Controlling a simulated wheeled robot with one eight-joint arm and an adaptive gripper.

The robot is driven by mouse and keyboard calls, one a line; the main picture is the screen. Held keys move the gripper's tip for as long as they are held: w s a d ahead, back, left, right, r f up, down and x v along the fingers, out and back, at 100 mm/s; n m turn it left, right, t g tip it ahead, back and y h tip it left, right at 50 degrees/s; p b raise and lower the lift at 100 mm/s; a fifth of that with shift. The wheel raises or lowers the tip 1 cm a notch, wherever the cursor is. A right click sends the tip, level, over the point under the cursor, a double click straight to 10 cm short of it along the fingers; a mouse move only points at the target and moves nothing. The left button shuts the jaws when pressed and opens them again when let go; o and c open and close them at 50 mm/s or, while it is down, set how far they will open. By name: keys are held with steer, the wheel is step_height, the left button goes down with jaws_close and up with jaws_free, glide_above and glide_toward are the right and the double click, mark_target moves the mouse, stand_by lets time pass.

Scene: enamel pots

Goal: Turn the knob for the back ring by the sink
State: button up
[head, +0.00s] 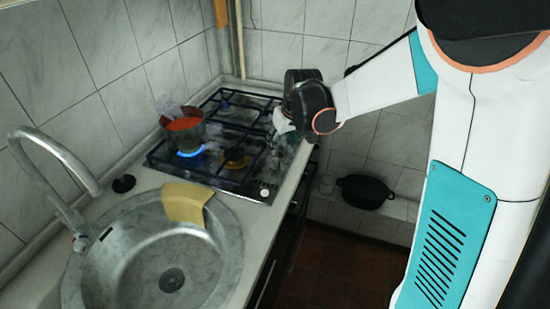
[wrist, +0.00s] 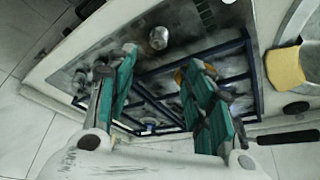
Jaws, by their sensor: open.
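The hob (head: 222,178) is set in the counter by the sink, with dark grates. A red pot (head: 184,128) stands on the back ring by the sink, with a blue flame (head: 190,153) under it. In the wrist view a silvery round knob (wrist: 158,38) stands on the hob's bare strip. More knob-like shapes (wrist: 82,82) cluster at the left, partly behind a finger. My gripper (wrist: 160,62) is open and empty over the hob, its teal fingers either side of a gap. The knob lies beyond the fingertips, between their lines. In the head view my gripper (head: 284,122) hides some of the hob's right side.
The round sink (head: 150,262) and its tall tap (head: 55,165) are at the left. A yellow cloth (head: 184,202) lies over the sink's rim. A tiled wall stands behind the hob. A black pot (head: 365,191) sits low at the right, beyond the counter edge.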

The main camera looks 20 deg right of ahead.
mark_target(276, 160)
steer(key=b+x, duration=0.4)
steer(key=x, duration=0.9)
steer(key=shift+w+d+f, duration=0.1)
steer(key=shift+w+f, duration=0.05)
steer(key=shift+f, duration=0.15)
